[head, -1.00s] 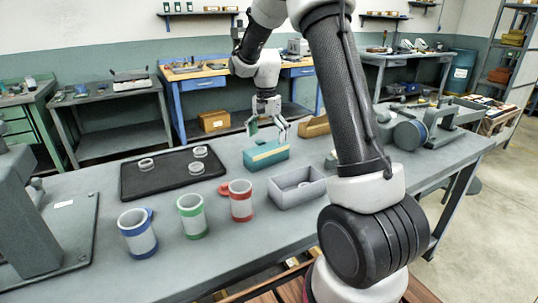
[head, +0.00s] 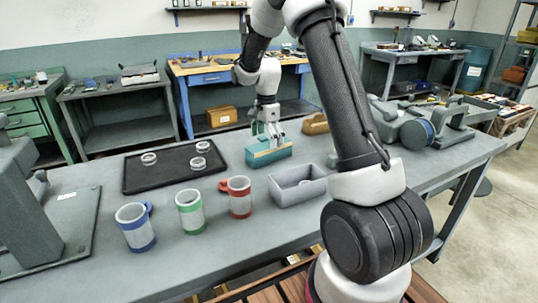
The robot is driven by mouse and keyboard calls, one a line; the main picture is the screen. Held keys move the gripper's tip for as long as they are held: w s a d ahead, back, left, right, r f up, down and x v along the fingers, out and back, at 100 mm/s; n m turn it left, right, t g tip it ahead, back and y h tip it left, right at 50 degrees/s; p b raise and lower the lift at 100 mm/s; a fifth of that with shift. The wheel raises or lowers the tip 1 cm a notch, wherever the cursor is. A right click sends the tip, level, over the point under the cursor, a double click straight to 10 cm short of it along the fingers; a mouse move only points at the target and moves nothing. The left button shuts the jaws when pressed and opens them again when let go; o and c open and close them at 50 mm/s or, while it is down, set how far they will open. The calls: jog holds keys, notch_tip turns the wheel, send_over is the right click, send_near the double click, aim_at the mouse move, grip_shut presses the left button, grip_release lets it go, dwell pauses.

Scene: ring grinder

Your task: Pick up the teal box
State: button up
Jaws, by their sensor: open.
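The teal box (head: 268,153) is a long block with a tan stripe along its upper edge. It sits on the grey workbench, behind the grey open tray and to the right of the black mat. My gripper (head: 267,139) points down right at the top of the teal box, with its fingers spread open. The fingertips are small here, and I cannot tell whether they touch the box or straddle it.
Blue (head: 138,238), green (head: 191,222) and red (head: 239,206) banded mugs stand in front. A black mat (head: 145,181) carries 3 rings. A tan wooden block (head: 314,124) and a grinder (head: 417,132) are to the right.

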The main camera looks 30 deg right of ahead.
jog(key=shift+f, duration=0.8)
jog(key=c, duration=1.1)
jog(key=shift+o, duration=0.2)
